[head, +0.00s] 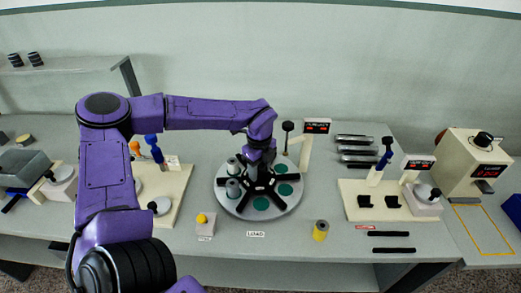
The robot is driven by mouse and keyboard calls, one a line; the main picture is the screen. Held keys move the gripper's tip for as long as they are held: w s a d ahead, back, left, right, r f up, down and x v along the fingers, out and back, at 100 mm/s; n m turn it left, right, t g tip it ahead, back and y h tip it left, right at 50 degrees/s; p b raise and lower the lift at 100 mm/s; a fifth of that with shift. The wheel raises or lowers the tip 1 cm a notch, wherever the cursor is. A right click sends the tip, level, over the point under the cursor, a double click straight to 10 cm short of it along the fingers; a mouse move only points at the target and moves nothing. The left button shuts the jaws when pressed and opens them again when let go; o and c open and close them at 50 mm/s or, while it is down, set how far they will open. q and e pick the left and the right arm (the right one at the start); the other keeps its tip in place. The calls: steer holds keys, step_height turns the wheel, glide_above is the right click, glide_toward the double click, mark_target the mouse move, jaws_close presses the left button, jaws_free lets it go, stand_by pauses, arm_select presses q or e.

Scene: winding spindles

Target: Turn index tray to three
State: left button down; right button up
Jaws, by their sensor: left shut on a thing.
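The index tray (231,207) is a round grey plate at the middle of the bench, with a black spoked hub (260,187) on it. Green round pockets (284,189) show between spokes at the right and front. Grey cylindrical spindles (233,187) stand on its left side. My left gripper (259,168) points down over the tray's centre and is shut on the hub; the fingertips are partly hidden by the dark wrist. A small display (317,127) with red marks stands behind the tray, too small to read. My right gripper is not in view.
A LOAD label (255,234) lies in front of the tray. A yellow button box (204,221) is front left, a yellow-topped cylinder (320,230) front right. Cream fixture boards (350,208) flank the tray.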

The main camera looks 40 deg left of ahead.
arm_select(q)
steer(key=shift+w+r+m, duration=0.1)
steer(key=shift+r+m, duration=0.05)
steer(key=shift+m, duration=0.15)
stand_by(1.9)
steer(key=c, duration=0.9)
jaws_free()
steer(key=o, duration=0.4)
steer(key=shift+c, duration=0.2)
step_height(320, 180, up, 10)
steer(key=shift+b, duration=1)
steer(key=shift+r, duration=0.2)
